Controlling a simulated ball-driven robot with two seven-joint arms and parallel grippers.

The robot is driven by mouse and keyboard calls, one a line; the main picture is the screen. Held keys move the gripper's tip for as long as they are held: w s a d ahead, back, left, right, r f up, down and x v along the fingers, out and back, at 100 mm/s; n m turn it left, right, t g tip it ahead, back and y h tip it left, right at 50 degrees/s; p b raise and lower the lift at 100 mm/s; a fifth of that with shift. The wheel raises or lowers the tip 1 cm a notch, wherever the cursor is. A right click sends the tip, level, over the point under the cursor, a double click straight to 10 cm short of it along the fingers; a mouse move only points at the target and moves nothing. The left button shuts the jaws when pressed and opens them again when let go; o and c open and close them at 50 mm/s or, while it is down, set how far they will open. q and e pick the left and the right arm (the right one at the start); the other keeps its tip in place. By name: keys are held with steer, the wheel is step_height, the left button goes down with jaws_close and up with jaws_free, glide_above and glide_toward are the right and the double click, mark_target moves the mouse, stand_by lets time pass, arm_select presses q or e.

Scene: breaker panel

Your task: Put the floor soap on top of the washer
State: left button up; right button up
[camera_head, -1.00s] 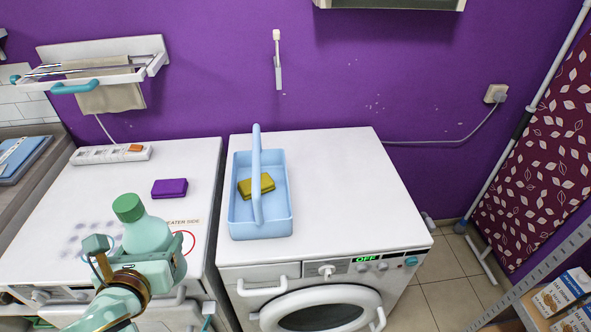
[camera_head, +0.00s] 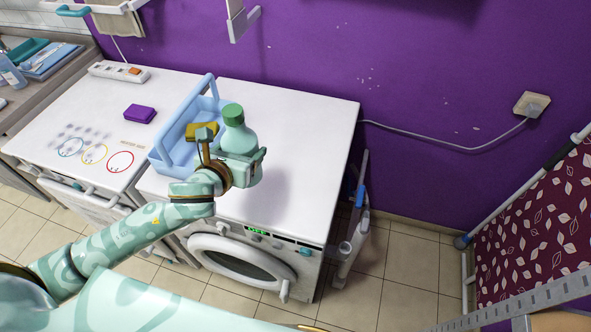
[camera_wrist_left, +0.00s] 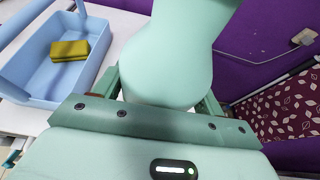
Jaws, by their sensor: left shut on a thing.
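The floor soap is a pale teal bottle with a green cap (camera_head: 236,132). It is upright in my left gripper (camera_head: 243,168), which is shut on it. In the head view the bottle is over the white top of the washer (camera_head: 312,125), right of the blue basket. In the left wrist view the bottle (camera_wrist_left: 178,55) fills the space between the fingers. My right gripper is not in view.
A light blue basket (camera_head: 160,152) with a yellow sponge (camera_head: 203,128) stands on the washer's left part, close to the gripper. A purple sponge (camera_head: 139,113) and a power strip (camera_head: 118,72) lie on the left machine. The washer top's right and back are clear.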

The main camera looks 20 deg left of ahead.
arm_select(q)
steer(key=w+d+f+b, duration=0.2)
steer(key=d+f, duration=0.1)
steer(key=f, duration=0.1)
steer(key=w+d+f+b, duration=0.2)
steer(key=w+d+f, duration=0.1)
steer(key=f, duration=0.1)
steer(key=w+d+f+b, duration=0.2)
steer(key=d+f, duration=0.1)
steer(key=f, duration=0.1)
steer(key=shift+w+f, duration=0.1)
steer(key=shift+w, duration=0.25)
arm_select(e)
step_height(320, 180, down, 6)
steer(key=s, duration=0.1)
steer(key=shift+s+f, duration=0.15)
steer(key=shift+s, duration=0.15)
arm_select(q)
steer(key=o, duration=1.4)
